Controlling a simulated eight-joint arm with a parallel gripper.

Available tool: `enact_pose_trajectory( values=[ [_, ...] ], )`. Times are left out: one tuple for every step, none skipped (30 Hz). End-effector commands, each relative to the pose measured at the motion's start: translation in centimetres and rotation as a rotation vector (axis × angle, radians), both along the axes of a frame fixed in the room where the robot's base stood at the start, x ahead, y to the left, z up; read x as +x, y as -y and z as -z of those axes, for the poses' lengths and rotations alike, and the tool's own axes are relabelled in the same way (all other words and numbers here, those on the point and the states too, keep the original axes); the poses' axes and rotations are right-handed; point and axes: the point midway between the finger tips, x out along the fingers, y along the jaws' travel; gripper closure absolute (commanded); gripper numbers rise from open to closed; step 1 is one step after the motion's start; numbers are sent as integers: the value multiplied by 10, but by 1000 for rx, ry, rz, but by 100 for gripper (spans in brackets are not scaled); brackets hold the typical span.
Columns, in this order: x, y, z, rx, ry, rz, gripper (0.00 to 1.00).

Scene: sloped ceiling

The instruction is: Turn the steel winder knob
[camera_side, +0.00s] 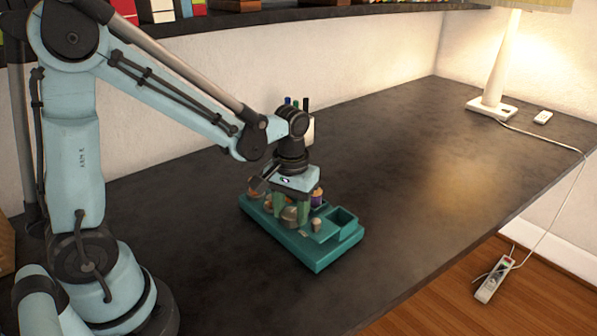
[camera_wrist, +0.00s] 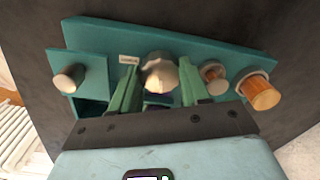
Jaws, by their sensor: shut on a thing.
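The steel winder knob (camera_wrist: 160,73) is a pale, faceted metal knob on the teal base (camera_wrist: 222,48), beside a small white label (camera_wrist: 129,59) too small to read. My gripper (camera_wrist: 159,70) has one green finger on each side of this knob and is shut on it. In the side view my gripper (camera_side: 289,213) points down over the teal base (camera_side: 318,258), and its fingers partly hide the knob. I cannot tell how far the knob is turned.
A small round knob (camera_wrist: 69,79) sits left on the base; a smaller knob (camera_wrist: 214,76) and a wooden-topped one (camera_wrist: 262,93) sit close on the right. Pens in a white holder (camera_side: 308,128) stand behind. The dark desk (camera_side: 420,160) is clear toward the lamp (camera_side: 497,70).

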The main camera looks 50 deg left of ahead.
Motion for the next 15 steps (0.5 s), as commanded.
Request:
enact_pose_trajectory(
  values=[
    [0,0,0,0,-1,-42,85],
    [0,0,0,1,-1,-70,85],
    [0,0,0,1,-1,-105,85],
    [0,0,0,1,-1,-132,85],
    [0,0,0,1,-1,-158,85],
    [0,0,0,1,-1,-191,85],
    [0,0,0,1,-1,-214,85],
    [0,0,0,1,0,-237,85],
    [0,0,0,1,-1,-266,85],
    [0,0,0,1,0,-287,85],
    [0,0,0,1,-1,-307,85],
    [0,0,0,1,0,-332,85],
    [0,0,0,1,-1,-349,85],
    [0,0,0,1,-1,-365,85],
    [0,0,0,1,0,-385,85]
  ],
)
